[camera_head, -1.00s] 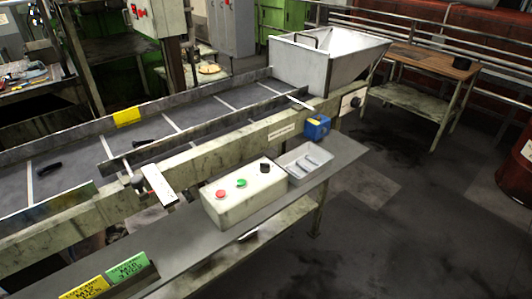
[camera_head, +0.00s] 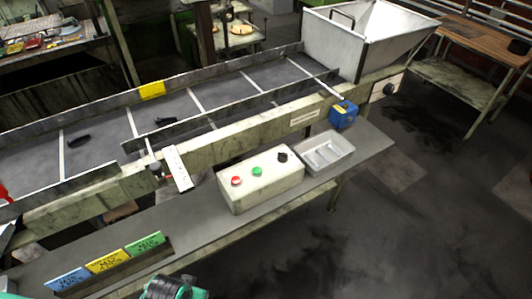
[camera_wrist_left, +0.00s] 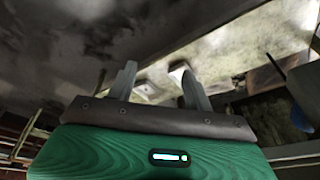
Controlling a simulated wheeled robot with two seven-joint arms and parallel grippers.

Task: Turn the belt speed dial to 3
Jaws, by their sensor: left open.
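A white control box (camera_head: 262,187) stands on the grey shelf in front of the conveyor. It has a red button (camera_head: 236,181), a green button (camera_head: 257,171) and a black knob (camera_head: 282,157) on top. A second black dial (camera_head: 388,89) sits on a white plate on the conveyor side, below the hopper. I cannot read a scale on either, nor tell which is the belt speed dial. My left gripper (camera_wrist_left: 160,86) shows in the left wrist view with its two fingers apart and nothing between them. It touches no dial. My right gripper is not in view.
A grey metal tray (camera_head: 325,153) and a blue box (camera_head: 343,114) stand right of the control box. Coloured cards (camera_head: 106,261) stand at the shelf's front left. A white lever plate (camera_head: 178,168) sticks out from the conveyor. The floor at right is clear.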

